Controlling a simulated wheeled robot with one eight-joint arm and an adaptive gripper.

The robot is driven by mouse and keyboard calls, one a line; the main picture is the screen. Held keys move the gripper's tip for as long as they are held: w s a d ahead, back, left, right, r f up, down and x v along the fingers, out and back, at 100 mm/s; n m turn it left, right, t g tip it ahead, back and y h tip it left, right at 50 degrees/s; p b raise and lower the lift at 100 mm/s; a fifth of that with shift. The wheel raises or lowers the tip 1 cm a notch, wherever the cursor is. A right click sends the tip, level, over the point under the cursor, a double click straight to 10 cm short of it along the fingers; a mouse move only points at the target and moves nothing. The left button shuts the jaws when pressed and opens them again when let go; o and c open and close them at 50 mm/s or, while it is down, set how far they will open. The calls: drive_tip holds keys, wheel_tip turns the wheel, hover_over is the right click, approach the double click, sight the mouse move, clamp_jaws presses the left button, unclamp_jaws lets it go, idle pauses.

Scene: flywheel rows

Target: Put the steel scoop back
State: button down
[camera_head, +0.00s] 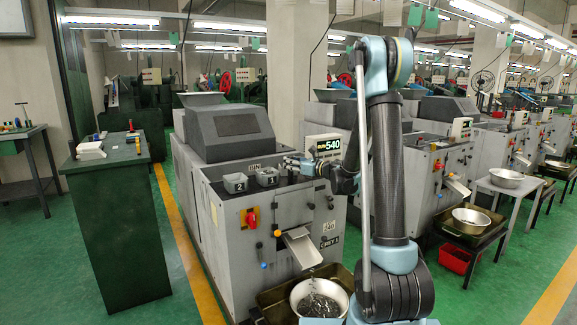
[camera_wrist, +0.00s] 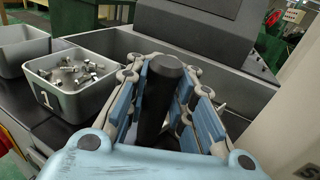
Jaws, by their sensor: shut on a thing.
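My gripper (camera_wrist: 165,85) is shut on a thick black handle (camera_wrist: 160,100), which stands between the blue-padded fingers. I take it for the handle of the steel scoop; its metal bowl is hidden in both views. In the head view my gripper (camera_head: 300,163) is above the machine's top ledge, just right of the grey bin marked 1 (camera_head: 267,177). In the wrist view that bin (camera_wrist: 72,110) lies left of the fingers, apart from them, and holds several small metal pieces.
The bin marked 2 (camera_head: 235,184) stands left of bin 1. The machine's grey hood (camera_head: 226,132) rises behind the ledge. A 540 display (camera_head: 327,146) stands close to my arm. A chute (camera_head: 300,246) slopes towards a bowl of metal parts (camera_head: 319,299). A green cabinet (camera_head: 118,225) stands left.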

drive_tip(key=c, duration=1.4)
unclamp_jaws()
